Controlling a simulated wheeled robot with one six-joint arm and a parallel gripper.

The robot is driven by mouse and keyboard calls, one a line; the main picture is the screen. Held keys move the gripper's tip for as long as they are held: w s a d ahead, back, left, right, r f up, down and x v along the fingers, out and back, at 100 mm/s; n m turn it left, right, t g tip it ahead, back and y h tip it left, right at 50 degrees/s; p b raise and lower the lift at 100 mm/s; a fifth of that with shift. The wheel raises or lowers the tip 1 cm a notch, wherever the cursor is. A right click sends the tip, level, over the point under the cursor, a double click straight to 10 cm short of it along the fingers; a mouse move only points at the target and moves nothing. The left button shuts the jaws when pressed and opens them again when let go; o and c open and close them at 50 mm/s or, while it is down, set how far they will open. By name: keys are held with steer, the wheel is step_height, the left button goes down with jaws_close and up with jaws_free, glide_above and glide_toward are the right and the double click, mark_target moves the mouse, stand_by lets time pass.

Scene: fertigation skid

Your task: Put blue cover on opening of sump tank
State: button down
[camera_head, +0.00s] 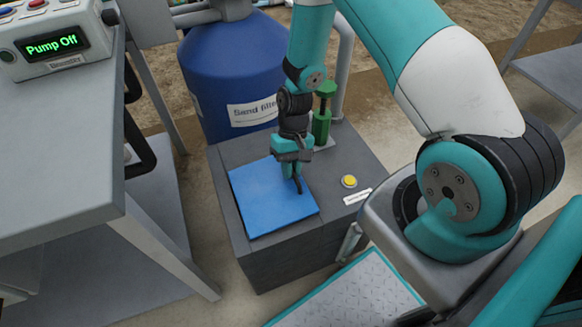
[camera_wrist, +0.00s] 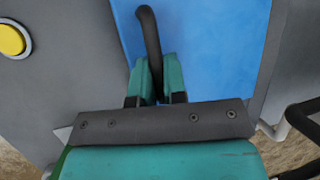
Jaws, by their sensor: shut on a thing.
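The blue cover (camera_head: 268,200) is a flat square panel lying on top of the grey sump tank (camera_head: 285,255). It also shows in the wrist view (camera_wrist: 215,50). A black curved handle (camera_wrist: 149,35) stands on the cover. My gripper (camera_head: 294,172) is above the cover's right part, and its teal fingers (camera_wrist: 154,85) are shut on the handle. The tank's opening is not visible; the cover hides the area beneath it. I cannot tell whether the cover is fully flush with the tank top.
A yellow button (camera_head: 349,181) is on the tank top right of the cover. A green valve (camera_head: 323,115) and the blue sand filter (camera_head: 232,75) stand behind.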

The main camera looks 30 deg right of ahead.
steer(key=c, duration=1.1)
jaws_free()
steer(key=shift+r, duration=0.1)
